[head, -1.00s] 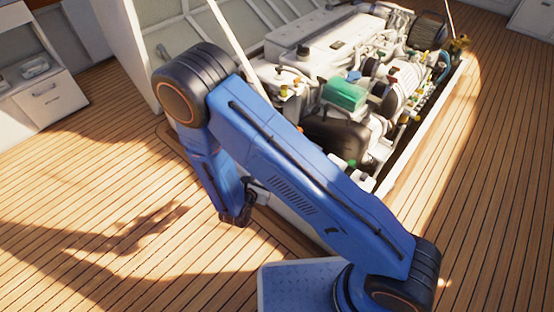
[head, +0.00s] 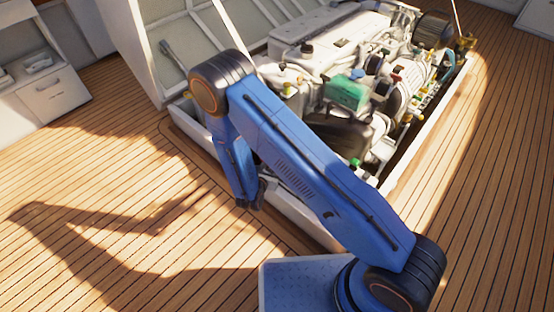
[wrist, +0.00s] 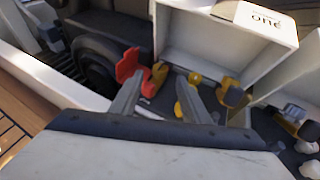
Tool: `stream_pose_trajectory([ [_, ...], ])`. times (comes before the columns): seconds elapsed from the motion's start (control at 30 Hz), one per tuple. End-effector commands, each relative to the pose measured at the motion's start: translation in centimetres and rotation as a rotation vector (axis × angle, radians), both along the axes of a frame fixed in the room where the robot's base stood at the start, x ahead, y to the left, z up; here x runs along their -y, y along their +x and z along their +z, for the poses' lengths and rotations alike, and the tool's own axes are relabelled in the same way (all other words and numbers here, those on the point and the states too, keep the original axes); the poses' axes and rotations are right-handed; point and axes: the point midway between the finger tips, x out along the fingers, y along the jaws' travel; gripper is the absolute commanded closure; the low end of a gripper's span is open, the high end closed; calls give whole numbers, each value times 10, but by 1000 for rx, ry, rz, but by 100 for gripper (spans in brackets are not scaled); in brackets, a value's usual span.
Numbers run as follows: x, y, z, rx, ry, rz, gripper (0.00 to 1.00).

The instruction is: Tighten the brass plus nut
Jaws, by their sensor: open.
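My gripper (wrist: 156,88) shows in the wrist view with its two grey fingers apart and nothing between them in grip. It is over the engine bay. Several brass-coloured fittings lie around the fingertips: one brass fitting (wrist: 159,74) just beyond the left finger, a round yellow knob (wrist: 195,77) beyond the right finger, and another brass fitting (wrist: 235,95) further right. I cannot tell which one is the plus nut.
A red handle (wrist: 129,66) stands right beside the left finger. A white box (wrist: 225,45) rises behind the fittings. In the head view the engine (head: 350,90) fills the hatch, with a raised edge (head: 425,125) along its right. The wooden deck (head: 90,170) is clear.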

Motion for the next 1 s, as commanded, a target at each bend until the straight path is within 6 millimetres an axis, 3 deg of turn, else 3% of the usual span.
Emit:
stream_pose_trajectory([
  [0.2, 15, 32, -15, 0, 0, -3, 58],
  [0.4, 22, 52, -24, -1, 0, -2, 58],
  [0.83, 25, 59, -27, 0, 0, -1, 58],
  [0.87, 25, 59, -27, 0, 0, -1, 60],
  [1.0, 25, 59, -27, 0, 0, -1, 94],
])
